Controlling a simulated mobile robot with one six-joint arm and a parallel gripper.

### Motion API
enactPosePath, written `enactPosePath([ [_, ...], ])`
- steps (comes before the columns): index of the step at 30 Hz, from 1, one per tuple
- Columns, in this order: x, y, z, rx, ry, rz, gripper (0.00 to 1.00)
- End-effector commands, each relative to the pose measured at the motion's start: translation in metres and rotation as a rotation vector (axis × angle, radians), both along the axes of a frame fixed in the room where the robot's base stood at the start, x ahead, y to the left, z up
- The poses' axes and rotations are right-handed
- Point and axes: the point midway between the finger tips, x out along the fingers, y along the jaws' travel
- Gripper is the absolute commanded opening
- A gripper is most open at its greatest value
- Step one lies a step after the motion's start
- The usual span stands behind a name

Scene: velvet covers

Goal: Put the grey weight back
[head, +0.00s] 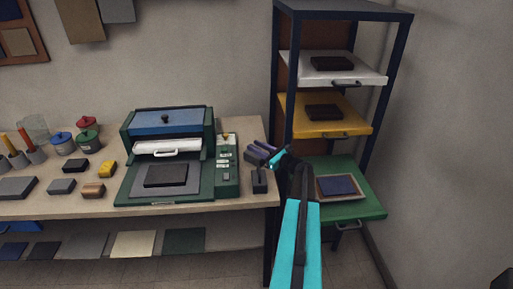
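Several blocks could be the grey weight; I cannot tell which one it is. On the bench at left lie a wide dark grey block (16,187) and a smaller grey block (61,186). A dark block (166,175) lies on the grey plate in front of the green press (125,190). My gripper (261,156) is above the bench's right end, right of the press. Its fingers are small and dark, so their opening is unclear. A dark upright piece (259,181) shows just below it; whether it is held or standing is unclear.
A dark rack (400,60) at right holds white (365,77), yellow (350,127) and green (365,203) trays. Dark blocks lie on the upper two. The pulled-out green tray bears a dark blue cover (338,186). Jars and small blocks crowd the bench's left.

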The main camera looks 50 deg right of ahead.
Motion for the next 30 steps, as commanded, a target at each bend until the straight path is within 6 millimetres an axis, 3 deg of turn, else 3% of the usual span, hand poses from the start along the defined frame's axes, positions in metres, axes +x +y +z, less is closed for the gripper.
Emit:
enactPosePath([
  [18, -0.091, -0.007, -0.003, -0.001, 0.001, -0.002, 0.3],
  [24, -0.109, -0.009, -0.001, 0.0, 0.0, -0.001, 0.3],
  [30, -0.113, -0.009, 0.0, 0.0, 0.0, 0.0, 0.3],
])
